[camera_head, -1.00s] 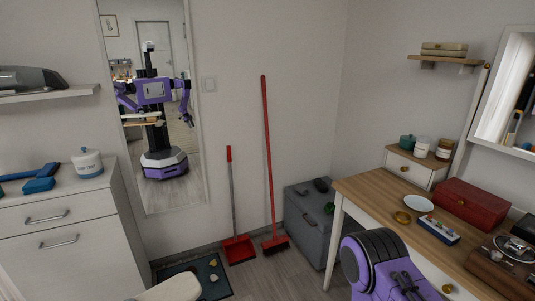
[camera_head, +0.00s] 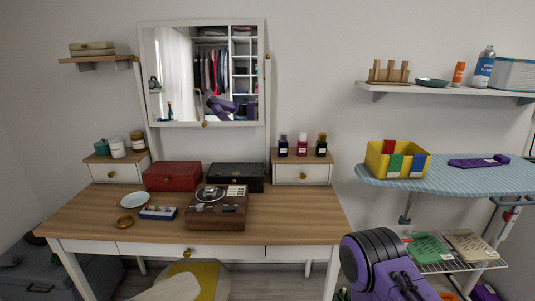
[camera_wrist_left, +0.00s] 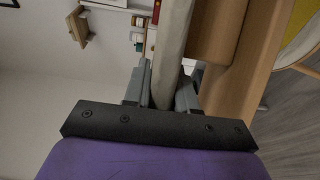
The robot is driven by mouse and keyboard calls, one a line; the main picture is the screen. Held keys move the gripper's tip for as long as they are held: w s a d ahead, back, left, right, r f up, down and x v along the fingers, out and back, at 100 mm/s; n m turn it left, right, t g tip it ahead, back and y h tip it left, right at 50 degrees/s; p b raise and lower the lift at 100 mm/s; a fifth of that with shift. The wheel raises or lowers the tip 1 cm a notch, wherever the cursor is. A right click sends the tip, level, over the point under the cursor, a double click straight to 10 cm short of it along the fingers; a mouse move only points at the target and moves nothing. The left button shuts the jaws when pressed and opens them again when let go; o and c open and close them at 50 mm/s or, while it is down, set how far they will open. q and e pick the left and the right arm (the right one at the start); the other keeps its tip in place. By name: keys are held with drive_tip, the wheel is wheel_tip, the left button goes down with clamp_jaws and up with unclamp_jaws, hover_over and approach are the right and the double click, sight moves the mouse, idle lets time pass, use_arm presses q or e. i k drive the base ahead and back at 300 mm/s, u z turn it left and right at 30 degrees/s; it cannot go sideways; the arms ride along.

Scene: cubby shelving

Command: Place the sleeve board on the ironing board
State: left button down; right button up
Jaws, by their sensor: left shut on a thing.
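My left gripper (camera_wrist_left: 163,88) is shut on a long pale cream piece, the sleeve board (camera_wrist_left: 173,45), which runs away between the two grey fingers in the left wrist view. The pale rounded end of the sleeve board (camera_head: 165,289) shows at the bottom edge of the head view, in front of the dressing table; the left gripper itself is out of that view. The ironing board (camera_head: 455,182) has a blue striped cover and stands at the right. My right arm shows low in the head view, but its gripper does not.
On the ironing board are a yellow box (camera_head: 398,160) and a purple item (camera_head: 480,161). Its front middle is bare. A wooden dressing table (camera_head: 290,225) with boxes stands left of it, a yellow-seated stool (camera_head: 207,275) below. A wall shelf (camera_head: 440,89) hangs above the ironing board.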

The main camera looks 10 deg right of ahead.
sight(500, 179)
drive_tip(key=z, duration=0.6)
drive_tip(key=k, duration=0.1)
drive_tip(key=z, duration=1.6)
drive_tip(key=i, duration=1.65)
